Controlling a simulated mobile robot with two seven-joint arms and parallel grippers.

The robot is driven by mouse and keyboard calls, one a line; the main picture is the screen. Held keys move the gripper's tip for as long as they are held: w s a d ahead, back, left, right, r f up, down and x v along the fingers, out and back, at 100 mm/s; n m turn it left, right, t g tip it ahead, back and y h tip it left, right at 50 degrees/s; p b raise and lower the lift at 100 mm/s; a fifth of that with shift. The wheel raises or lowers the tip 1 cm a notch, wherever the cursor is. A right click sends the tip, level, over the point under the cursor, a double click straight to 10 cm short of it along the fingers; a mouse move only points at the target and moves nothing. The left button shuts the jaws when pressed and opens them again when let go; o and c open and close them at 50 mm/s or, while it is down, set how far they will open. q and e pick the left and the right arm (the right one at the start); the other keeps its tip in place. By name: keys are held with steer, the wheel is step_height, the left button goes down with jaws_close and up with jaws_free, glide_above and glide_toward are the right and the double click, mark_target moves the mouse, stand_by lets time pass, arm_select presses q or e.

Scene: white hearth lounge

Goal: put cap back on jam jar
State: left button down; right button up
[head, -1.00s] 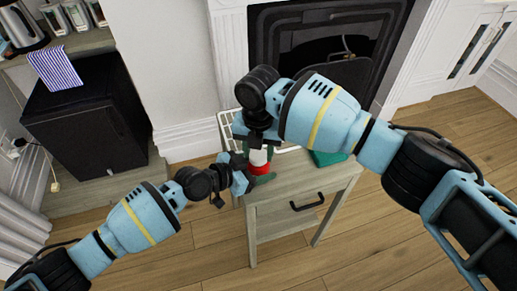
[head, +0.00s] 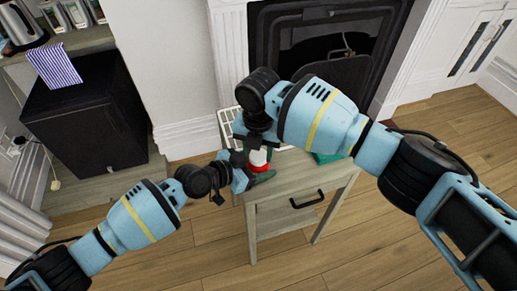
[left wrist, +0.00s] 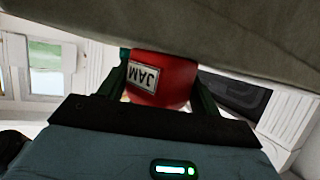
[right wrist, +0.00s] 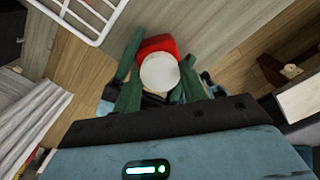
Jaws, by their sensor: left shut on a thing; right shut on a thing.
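The red jam jar (head: 259,169) is at the near left part of the small wooden table (head: 300,180). Its JAM label shows upside down in the left wrist view (left wrist: 145,77). My left gripper (left wrist: 162,90) is shut on the jar, one finger on each side. The white cap (head: 258,157) is just above the jar, and its round top shows in the right wrist view (right wrist: 160,73). My right gripper (right wrist: 161,62) is shut on the cap from above. Whether the cap touches the jar's rim is hidden, and I cannot tell if the jar rests on the table.
A white wire rack (right wrist: 88,18) lies on the table behind the jar. A teal item (head: 327,158) lies at the right, partly behind my right arm. The table has a drawer with a black handle (head: 307,201). A fireplace (head: 310,30) stands behind.

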steer(key=m, duration=1.1)
steer(key=shift+m, duration=0.4)
steer(key=m, duration=0.4)
steer(key=o, duration=0.9)
